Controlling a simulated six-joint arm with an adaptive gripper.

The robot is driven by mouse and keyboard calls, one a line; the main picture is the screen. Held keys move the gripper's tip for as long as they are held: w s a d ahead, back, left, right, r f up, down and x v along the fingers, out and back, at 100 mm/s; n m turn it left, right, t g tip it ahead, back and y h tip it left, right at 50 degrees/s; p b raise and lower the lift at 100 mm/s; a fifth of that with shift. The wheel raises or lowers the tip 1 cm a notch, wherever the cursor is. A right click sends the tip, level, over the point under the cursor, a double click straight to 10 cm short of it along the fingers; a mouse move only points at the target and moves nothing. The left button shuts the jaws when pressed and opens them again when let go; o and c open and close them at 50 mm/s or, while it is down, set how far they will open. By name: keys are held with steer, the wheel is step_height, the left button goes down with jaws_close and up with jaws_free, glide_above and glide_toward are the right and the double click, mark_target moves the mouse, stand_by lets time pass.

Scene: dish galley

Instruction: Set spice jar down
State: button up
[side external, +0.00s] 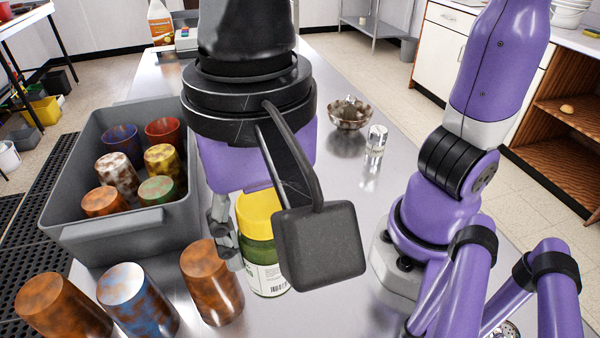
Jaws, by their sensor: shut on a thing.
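The spice jar (262,262) has a yellow lid, green contents and a white label with a barcode. It is upright at the front middle of the metal counter. My gripper (236,235) points down and is shut on the jar. One finger shows at the jar's left side; the dark square block on my wrist hides the jar's right part. I cannot tell whether the jar's base touches the counter.
A grey bin (120,240) with several upside-down cups stands at left. A rusty brown cup (212,283) is close left of the jar, with a blue cup (138,300) and another brown cup (62,308) beyond. A metal bowl (349,116) and a clear shaker (376,140) stand behind right.

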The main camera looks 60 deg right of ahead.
steer(key=w+d+m, duration=0.9)
steer(key=w+m, duration=0.1)
steer(key=w, duration=0.1)
steer(key=shift+w+d+f, duration=1.2)
steer(key=shift+d+f, duration=0.35)
steer(key=shift+f, duration=1.2)
steer(key=shift+w+d+f, duration=1.15)
steer(key=shift+d+f, duration=0.45)
steer(key=shift+f, duration=1.1)
steer(key=shift+w+d+f, duration=1.2)
steer(key=shift+d+f, duration=0.35)
steer(key=shift+f, duration=1.2)
steer(key=o, duration=1.2)
steer(key=shift+f, duration=0.1)
